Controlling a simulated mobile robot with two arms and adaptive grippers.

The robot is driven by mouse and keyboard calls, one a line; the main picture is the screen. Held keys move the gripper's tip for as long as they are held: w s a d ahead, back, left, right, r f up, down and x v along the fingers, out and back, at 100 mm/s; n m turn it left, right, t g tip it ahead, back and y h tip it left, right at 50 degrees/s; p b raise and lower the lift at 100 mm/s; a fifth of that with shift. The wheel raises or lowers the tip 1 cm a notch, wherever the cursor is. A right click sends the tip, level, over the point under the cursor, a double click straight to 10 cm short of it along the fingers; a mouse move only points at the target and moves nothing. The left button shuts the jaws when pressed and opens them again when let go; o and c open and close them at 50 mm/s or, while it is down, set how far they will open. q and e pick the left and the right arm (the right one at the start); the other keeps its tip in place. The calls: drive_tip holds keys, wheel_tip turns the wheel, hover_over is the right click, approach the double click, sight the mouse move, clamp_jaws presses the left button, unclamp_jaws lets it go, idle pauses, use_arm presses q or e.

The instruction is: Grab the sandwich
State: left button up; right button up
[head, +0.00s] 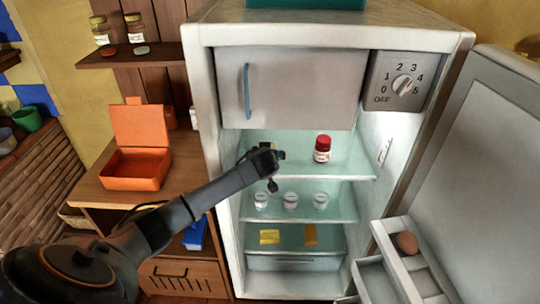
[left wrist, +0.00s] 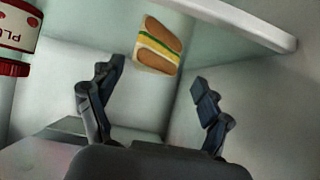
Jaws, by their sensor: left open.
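The sandwich (left wrist: 158,46) has brown bread with green and yellow filling. In the left wrist view it lies beyond and between the fingers of my left gripper (left wrist: 157,78), with a gap to both fingertips. The fingers are spread and nothing is between them. In the head view my left gripper (head: 270,168) reaches into the open fridge at the upper shelf (head: 350,170). The sandwich is mostly hidden behind it there. My right gripper is in neither view.
A red-capped jar (head: 322,149) stands right of my gripper on the same shelf and also shows in the left wrist view (left wrist: 18,30). Several glasses (head: 290,201) stand on the shelf below. The freezer door (head: 300,90) above is shut. The fridge door (head: 490,170) stands open at the right.

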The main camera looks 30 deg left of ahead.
use_arm(q)
drive_tip(key=shift+d+x, duration=0.1)
drive_tip(key=shift+x, duration=1)
drive_tip(key=shift+d+x, duration=0.15)
drive_tip(key=shift+x, duration=0.95)
drive_tip(key=shift+w, duration=0.1)
drive_tip(key=c, duration=0.7)
